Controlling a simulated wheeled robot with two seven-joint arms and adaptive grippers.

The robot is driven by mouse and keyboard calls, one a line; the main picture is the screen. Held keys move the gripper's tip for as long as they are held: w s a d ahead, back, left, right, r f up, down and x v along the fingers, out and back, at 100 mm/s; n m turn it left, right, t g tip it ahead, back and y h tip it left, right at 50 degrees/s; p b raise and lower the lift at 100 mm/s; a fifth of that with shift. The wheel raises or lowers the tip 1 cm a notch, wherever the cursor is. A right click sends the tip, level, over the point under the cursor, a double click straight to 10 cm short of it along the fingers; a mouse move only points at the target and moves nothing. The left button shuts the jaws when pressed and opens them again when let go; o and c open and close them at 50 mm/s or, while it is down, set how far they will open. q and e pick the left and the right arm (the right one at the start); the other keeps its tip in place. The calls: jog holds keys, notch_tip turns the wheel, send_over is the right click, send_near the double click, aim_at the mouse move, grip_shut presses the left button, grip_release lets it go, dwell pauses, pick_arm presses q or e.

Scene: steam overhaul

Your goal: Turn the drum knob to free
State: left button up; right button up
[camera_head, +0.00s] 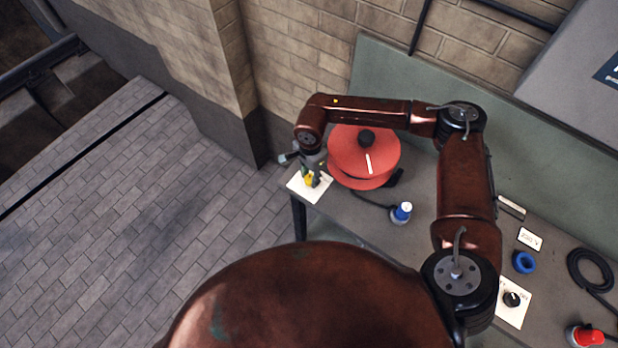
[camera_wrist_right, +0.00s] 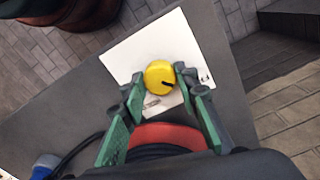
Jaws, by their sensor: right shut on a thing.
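The yellow drum knob (camera_wrist_right: 159,75) sits on a white plate (camera_wrist_right: 135,48) at the corner of the bench. Its dark pointer mark points right and slightly down in the right wrist view, roughly towards small dark lettering at the plate's right edge. My right gripper (camera_wrist_right: 158,87) is shut on the knob, with a green finger on either side. In the head view the knob (camera_head: 308,180) is partly hidden by my right gripper (camera_head: 312,174). The red drum (camera_head: 362,172) stands on the bench just right of the plate. My left gripper is not in view.
A blue plug (camera_head: 402,212) lies on the bench (camera_head: 375,228) right of the drum. Farther right are a blue ring (camera_head: 524,262), a black knob (camera_head: 511,299), a coiled cable (camera_head: 590,268) and a red plug (camera_head: 586,336). A brick wall (camera_head: 290,55) stands behind; paved floor lies left.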

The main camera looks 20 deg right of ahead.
aim_at(310, 178)
jog(key=shift+d+n, duration=0.15)
jog(key=shift+n, duration=0.25)
jog(key=o, duration=1)
jog(key=shift+o, duration=0.7)
notch_tip(310, 178, up, 12)
